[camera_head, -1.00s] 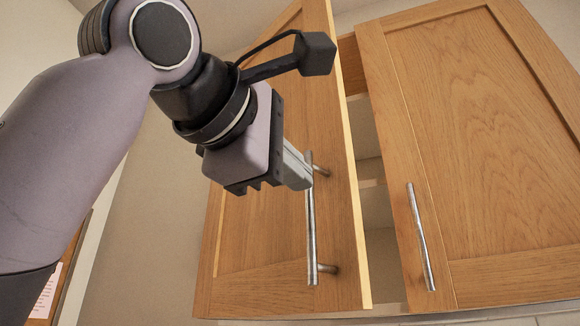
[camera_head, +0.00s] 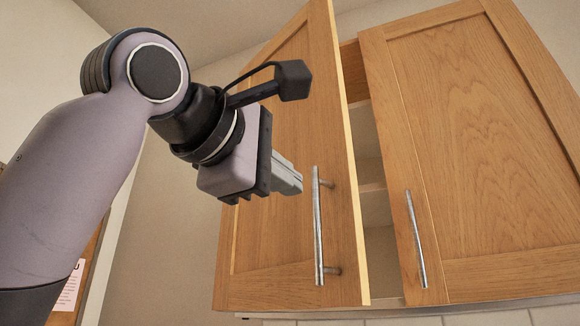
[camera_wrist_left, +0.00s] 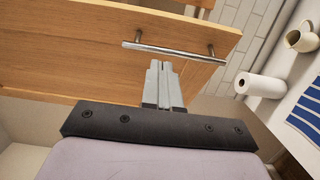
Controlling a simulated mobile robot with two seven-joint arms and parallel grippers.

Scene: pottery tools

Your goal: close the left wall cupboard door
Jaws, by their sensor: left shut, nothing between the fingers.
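The left wall cupboard door (camera_head: 340,170) is wooden and stands partly open, with a gap between its free edge and the right door. Its vertical metal bar handle (camera_head: 318,228) is near that edge. My left gripper (camera_head: 297,184) is shut and empty, just left of the handle in the head view and in front of the door. In the left wrist view the shut fingers (camera_wrist_left: 162,70) point at the door panel (camera_wrist_left: 70,50), close to the handle (camera_wrist_left: 172,51). I cannot tell whether they touch the door. My right gripper is not in view.
Pale shelves (camera_head: 372,188) show in the gap. In the left wrist view a paper roll (camera_wrist_left: 260,84) and a jug (camera_wrist_left: 301,37) stand on the counter at right.

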